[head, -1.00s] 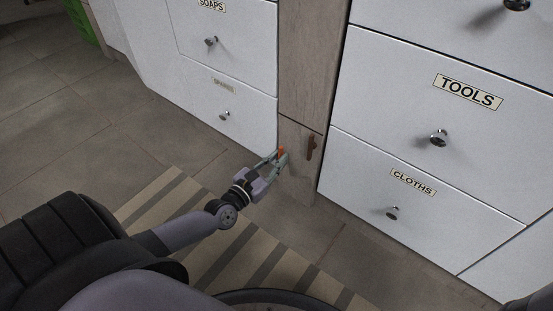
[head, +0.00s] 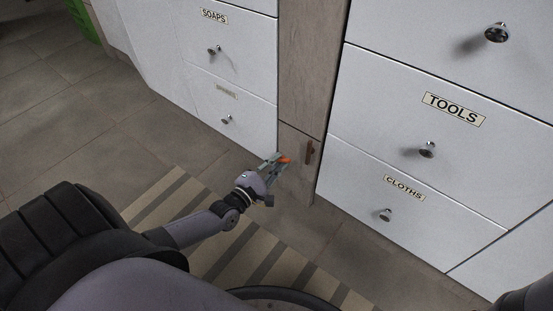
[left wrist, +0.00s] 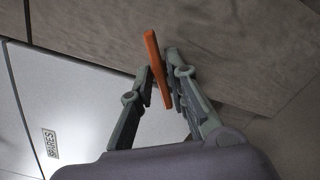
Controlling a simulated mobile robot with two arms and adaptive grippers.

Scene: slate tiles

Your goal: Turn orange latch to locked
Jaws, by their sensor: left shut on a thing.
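The orange latch (head: 285,160) sits on the narrow wooden panel between the white drawer fronts. In the left wrist view the latch (left wrist: 155,65) is a long orange bar, slightly tilted, between my two fingers. My left gripper (head: 277,163) is shut on it; in the left wrist view the gripper (left wrist: 160,82) has a finger on either side of the bar. The latch's mount is hidden, and I see no locked mark. My right gripper is not in view.
A dark brown handle (head: 309,152) is on the wooden panel (head: 298,180), just right of the latch. White drawers with round knobs stand on both sides, including the CLOTHS drawer (head: 360,190). A striped rug (head: 190,205) lies on the tiled floor.

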